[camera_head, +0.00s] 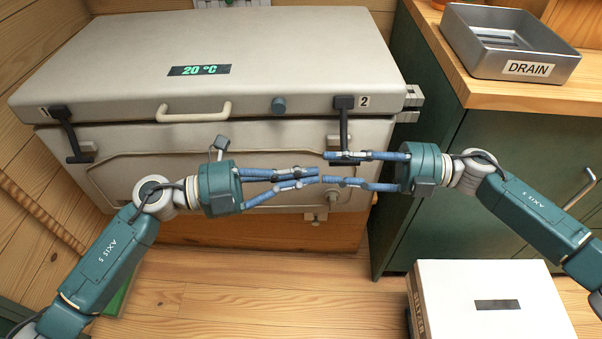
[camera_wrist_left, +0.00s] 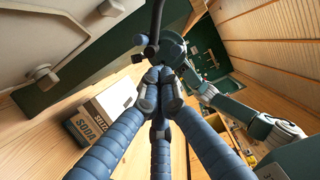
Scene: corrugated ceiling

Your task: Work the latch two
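Latch two (camera_head: 344,102) is a black lever beside the printed "2" at the right front of the pale chest's lid (camera_head: 220,50). Its arm hangs down, and its lower end is partly hidden behind my right gripper's upper finger. My right gripper (camera_head: 325,168) points left with its fingers spread apart and nothing between them. The upper finger overlaps the latch's foot; I cannot tell whether it touches. My left gripper (camera_head: 318,175) points right, its fingertips together and empty, close to the right fingertips. The left wrist view shows these fingertips meeting (camera_wrist_left: 160,85).
Latch one (camera_head: 62,115) hangs down at the left. A bar handle (camera_head: 194,113) and a round knob (camera_head: 279,105) are on the lid's front. A green cabinet with a drain tray (camera_head: 510,45) stands right. A white box (camera_head: 490,300) is on the floor at lower right.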

